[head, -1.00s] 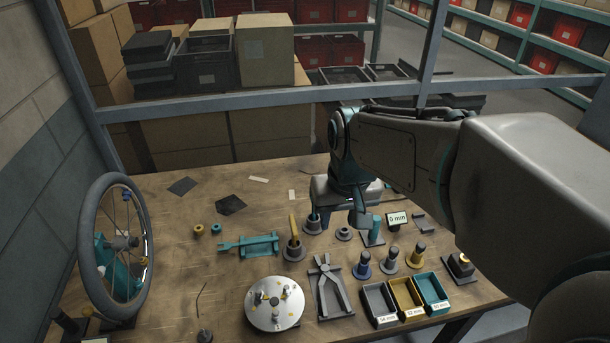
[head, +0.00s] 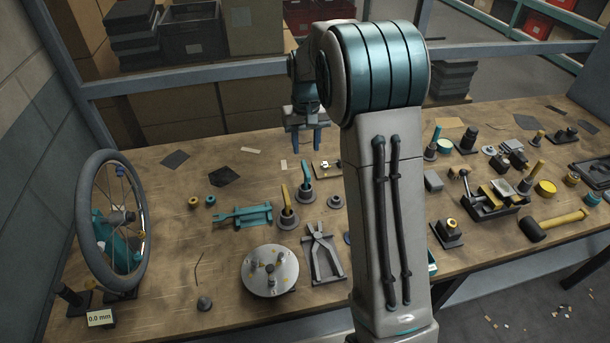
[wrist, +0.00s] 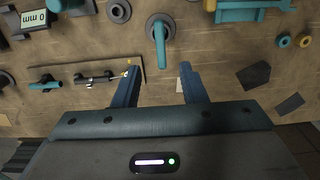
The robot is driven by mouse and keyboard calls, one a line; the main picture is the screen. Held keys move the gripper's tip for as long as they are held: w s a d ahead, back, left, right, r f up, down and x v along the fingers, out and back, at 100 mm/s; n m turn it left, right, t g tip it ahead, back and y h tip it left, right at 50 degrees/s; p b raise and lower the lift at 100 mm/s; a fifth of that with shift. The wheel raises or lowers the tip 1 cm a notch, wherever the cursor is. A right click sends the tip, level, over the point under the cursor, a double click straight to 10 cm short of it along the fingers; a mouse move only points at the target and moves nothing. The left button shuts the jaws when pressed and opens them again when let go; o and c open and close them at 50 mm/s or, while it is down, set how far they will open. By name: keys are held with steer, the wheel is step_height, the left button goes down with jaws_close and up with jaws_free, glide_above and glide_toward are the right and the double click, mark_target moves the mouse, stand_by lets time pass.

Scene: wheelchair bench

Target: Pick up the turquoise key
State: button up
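The turquoise key (head: 306,173) stands upright in a round grey holder (head: 304,195) near the middle of the bench, just behind a yellow key (head: 285,195) in a similar holder. In the wrist view the turquoise key (wrist: 160,42) shows beyond the fingertips, roughly centred between them, with its bent top towards me. My gripper (head: 305,148) is open and empty, above and behind the key in the head view. Its two fingers also show spread apart in the wrist view (wrist: 160,72). The fingers do not appear to touch the key.
A turquoise wrench (head: 240,216) lies on a stand to the left. A wheel (head: 92,235) stands at the far left. My arm hides part of the bench right of the key.

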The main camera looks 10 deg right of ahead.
mark_target(306, 168)
step_height(306, 168, down, 5)
steer(key=shift+f, duration=0.2)
steer(key=shift+s+a+f+p, duration=0.1)
steer(key=shift+f+p, duration=0.75)
steer(key=shift+f, duration=1.95)
jaws_close()
